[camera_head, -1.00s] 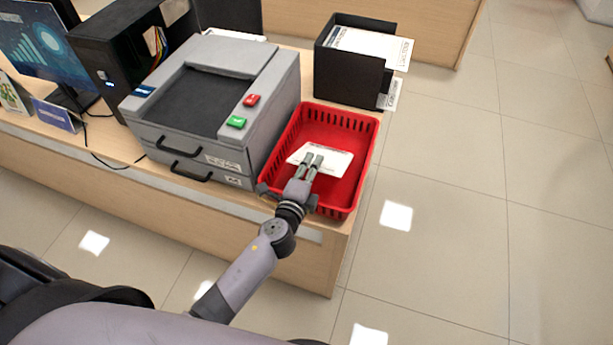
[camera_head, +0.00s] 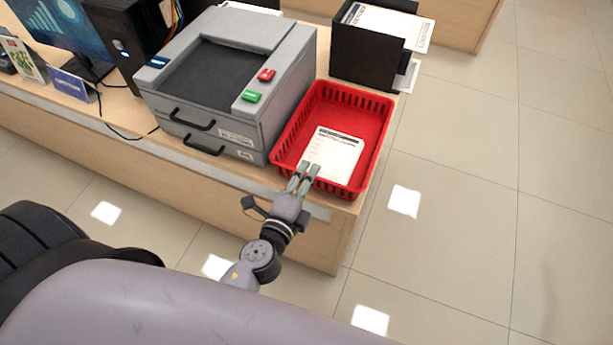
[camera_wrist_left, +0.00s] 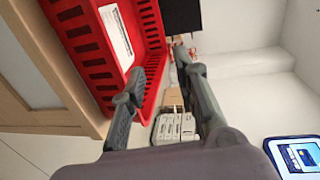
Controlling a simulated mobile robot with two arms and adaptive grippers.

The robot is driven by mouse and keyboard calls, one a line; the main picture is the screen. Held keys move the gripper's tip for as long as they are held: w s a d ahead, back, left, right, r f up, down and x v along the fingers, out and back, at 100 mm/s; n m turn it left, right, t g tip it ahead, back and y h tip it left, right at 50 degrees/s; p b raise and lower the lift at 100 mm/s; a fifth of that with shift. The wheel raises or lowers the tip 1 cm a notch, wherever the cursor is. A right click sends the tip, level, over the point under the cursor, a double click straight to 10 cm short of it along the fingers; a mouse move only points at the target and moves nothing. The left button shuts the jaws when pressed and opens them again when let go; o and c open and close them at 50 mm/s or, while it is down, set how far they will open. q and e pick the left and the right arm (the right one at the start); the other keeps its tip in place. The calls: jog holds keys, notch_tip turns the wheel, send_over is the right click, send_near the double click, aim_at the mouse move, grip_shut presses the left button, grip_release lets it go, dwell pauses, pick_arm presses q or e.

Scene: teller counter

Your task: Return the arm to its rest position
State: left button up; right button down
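My left gripper (camera_head: 304,180) is at the near edge of the red basket (camera_head: 281,150), in front of the counter, with its arm reaching up from the bottom of the head view. In the left wrist view its two fingers (camera_wrist_left: 158,75) stand apart with nothing between them, so it is open. A white printed sheet (camera_head: 335,153) lies in the basket, just beyond the fingertips and clear of them. The basket (camera_wrist_left: 85,45) and part of the sheet (camera_wrist_left: 116,35) also show in the left wrist view. My right gripper is not in view.
A grey machine (camera_head: 262,55) with red and green buttons stands left of the basket. A black file holder (camera_head: 362,58) with papers is behind it. A computer tower (camera_head: 120,45) and monitor (camera_head: 62,35) are at the far left. The floor right of the counter (camera_head: 345,240) is clear.

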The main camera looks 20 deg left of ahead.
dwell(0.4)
pick_arm(q)
jog(key=s+a+f+n+g, duration=0.1)
jog(key=s+f+n+g, duration=0.3)
jog(key=f, duration=0.9)
jog(key=s+a+f+n+g, duration=0.1)
jog(key=s+f+n+g, duration=0.15)
jog(key=s+f, duration=0.75)
jog(key=s+a+f+n+g, duration=0.3)
jog(key=s+f+n+g, duration=0.1)
jog(key=s+f, duration=0.7)
jog(key=s+a+f+n+g, duration=0.3)
jog(key=s+f+n+g, duration=0.1)
jog(key=s+f, duration=0.7)
jog(key=shift+s+a+n+g+y, duration=0.2)
jog(key=shift+n+g+y, duration=0.15)
jog(key=shift+n, duration=0.4)
